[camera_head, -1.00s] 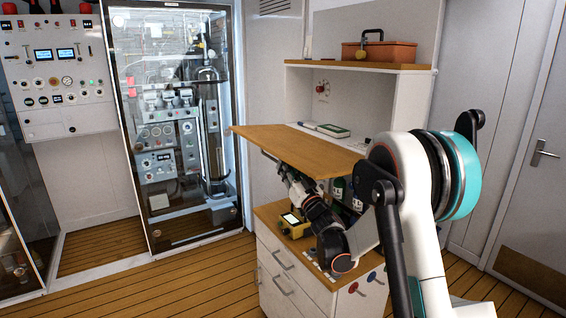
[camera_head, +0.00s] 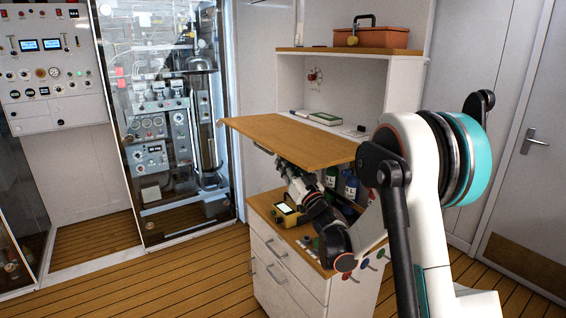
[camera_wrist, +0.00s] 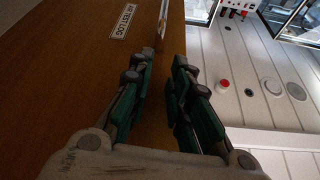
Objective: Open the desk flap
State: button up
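The desk flap (camera_head: 290,137) is a wooden board that sticks out from the white cabinet, roughly level with a slight tilt in the head view. A handle (camera_head: 263,149) shows under its left front edge. My gripper (camera_head: 288,170) is below the flap in the head view; its fingertips are partly hidden there. In the wrist view my gripper (camera_wrist: 163,75) has its two green-padded fingers apart with an empty-looking gap. The flap's brown face (camera_wrist: 75,75), with an "AIR TEST LOG" label (camera_wrist: 123,20), lies beyond and left of the fingers. A thin metal bar (camera_wrist: 163,28) shows just beyond the tips.
Books (camera_head: 322,117) lie in the compartment behind the flap. A red toolbox (camera_head: 372,37) is on top. A glass cabinet (camera_head: 170,130) stands left; the floor before it is clear.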

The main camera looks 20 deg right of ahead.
jog(key=d+b+v, duration=0.1)
jog(key=b+v, duration=0.4)
jog(key=v, duration=0.7)
dwell(0.9)
jog(key=shift+w+f, duration=0.1)
jog(key=shift+w, duration=0.05)
dwell(0.4)
